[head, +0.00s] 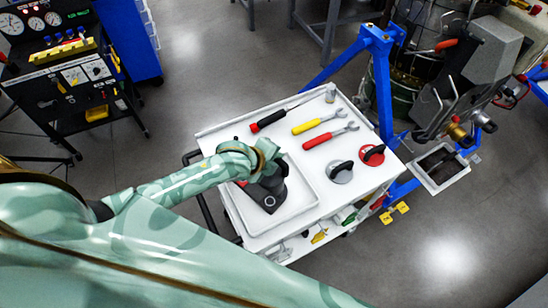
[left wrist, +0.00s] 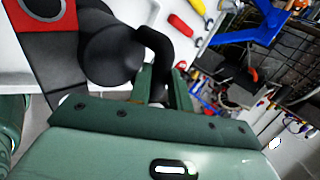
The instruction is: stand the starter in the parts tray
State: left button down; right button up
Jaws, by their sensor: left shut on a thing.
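The starter (head: 269,194) is a dark grey and black part with a flat plate bearing a ring mark. It shows over the white parts tray (head: 303,196) on the cart; I cannot tell whether it touches the tray floor. My left gripper (head: 264,162) comes down over its upper end. In the left wrist view the starter (left wrist: 110,55) has a black rounded body, a red patch and a bent black arm. The left fingers (left wrist: 165,85) are shut on that bent arm. The starter's far side is partly hidden by my gripper. My right gripper is not in view.
The white cart top (head: 230,130) also bears a screwdriver (head: 270,120), a yellow wrench (head: 318,122), a red wrench (head: 330,135), a grey knobbed disc (head: 340,171) and a red one (head: 372,155). A blue frame (head: 384,85) stands behind the cart at right.

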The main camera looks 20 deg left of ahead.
pick_arm(q)
jog(key=shift+w+f, duration=0.1)
jog(key=shift+f, duration=0.2)
dwell(0.4)
jog(key=c, duration=1.3)
grip_release()
jog(key=shift+o, duration=1.2)
jog(key=shift+s+f, duration=0.2)
jog(key=p+v, duration=0.2)
jog(key=shift+r+p, duration=0.35)
jog(key=p+v, duration=0.4)
jog(key=p, duration=0.1)
jog(key=shift+s+a+r, duration=0.1)
jog(key=shift+s+a, duration=0.05)
jog(key=shift+s, duration=0.15)
